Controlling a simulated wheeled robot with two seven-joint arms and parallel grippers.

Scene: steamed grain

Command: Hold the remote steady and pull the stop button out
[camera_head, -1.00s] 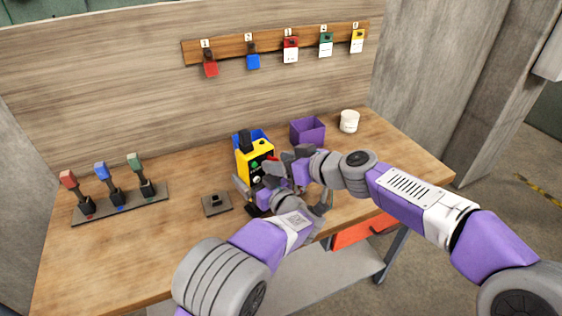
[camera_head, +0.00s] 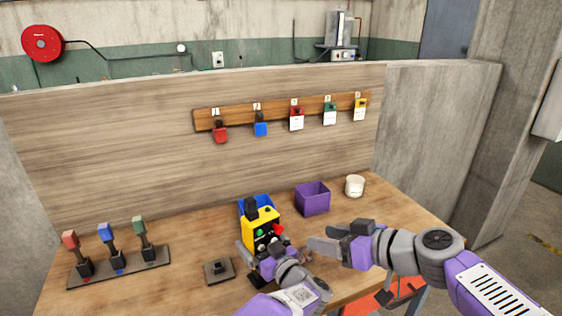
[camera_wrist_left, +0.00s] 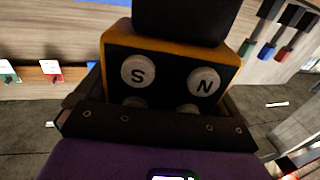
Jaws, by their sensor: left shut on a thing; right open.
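The yellow remote (camera_head: 262,216) with a black face stands upright on the table. Its red stop button (camera_head: 278,229) shows at the right of its face, with green buttons beside it. My left gripper (camera_head: 258,254) is shut on the remote's lower part. In the left wrist view, the remote (camera_wrist_left: 172,44) shows close up with buttons marked S and N, and a dark finger crosses in front of its lower buttons. My right gripper (camera_head: 313,250) is open and empty, to the right of the remote and apart from the stop button.
A blue bin (camera_head: 247,202) stands behind the remote. A purple box (camera_head: 312,200) and a white cup (camera_head: 355,186) stand at the back right. A lever rack (camera_head: 120,268) and a small dark base (camera_head: 218,270) are at the left. Tagged items hang on a wall rail (camera_head: 280,110).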

